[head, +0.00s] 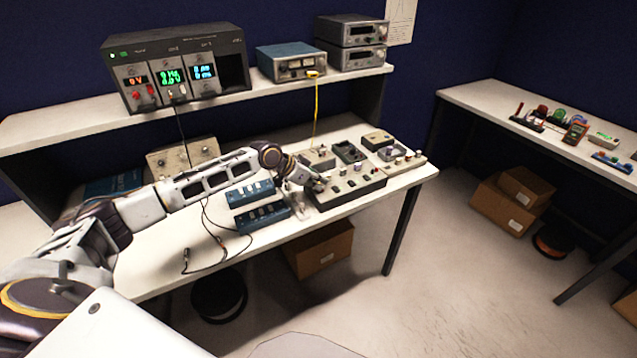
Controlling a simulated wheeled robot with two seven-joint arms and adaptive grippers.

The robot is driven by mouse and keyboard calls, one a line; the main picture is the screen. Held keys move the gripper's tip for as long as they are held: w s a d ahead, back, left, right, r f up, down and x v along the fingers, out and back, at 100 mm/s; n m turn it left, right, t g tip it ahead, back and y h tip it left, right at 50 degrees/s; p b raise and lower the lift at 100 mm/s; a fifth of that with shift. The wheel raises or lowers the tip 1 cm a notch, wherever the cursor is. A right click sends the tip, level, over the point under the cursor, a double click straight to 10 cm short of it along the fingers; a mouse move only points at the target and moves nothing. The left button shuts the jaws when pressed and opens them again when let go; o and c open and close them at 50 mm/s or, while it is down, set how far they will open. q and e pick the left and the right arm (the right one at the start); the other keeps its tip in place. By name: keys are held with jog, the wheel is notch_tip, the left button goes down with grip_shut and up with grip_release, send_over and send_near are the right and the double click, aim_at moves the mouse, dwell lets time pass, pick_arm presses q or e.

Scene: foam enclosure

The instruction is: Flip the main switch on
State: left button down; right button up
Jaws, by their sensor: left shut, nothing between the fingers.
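A dark-edged control panel (350,193) with a grey top and several knobs and switches lies near the right end of the workbench (150,262). My left arm reaches across the bench from the left. My left gripper (314,184) is shut and empty, low over the left end of this panel. It hides part of the panel there. I cannot tell whether its fingertips touch a control. The main switch cannot be picked out at this size, nor its position. My right gripper is not in view.
Two blue switch boxes (262,215) sit left of the panel, with loose cables beside them. Small grey boxes (349,152) with knobs stand behind it. A lit power supply (175,70) stands on the shelf.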

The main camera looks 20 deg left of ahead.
pick_arm(q)
jog(key=shift+w+a, duration=0.15)
jog(key=shift+a, duration=0.15)
jog(key=shift+w+a, duration=0.2)
jog(key=shift+a, duration=0.05)
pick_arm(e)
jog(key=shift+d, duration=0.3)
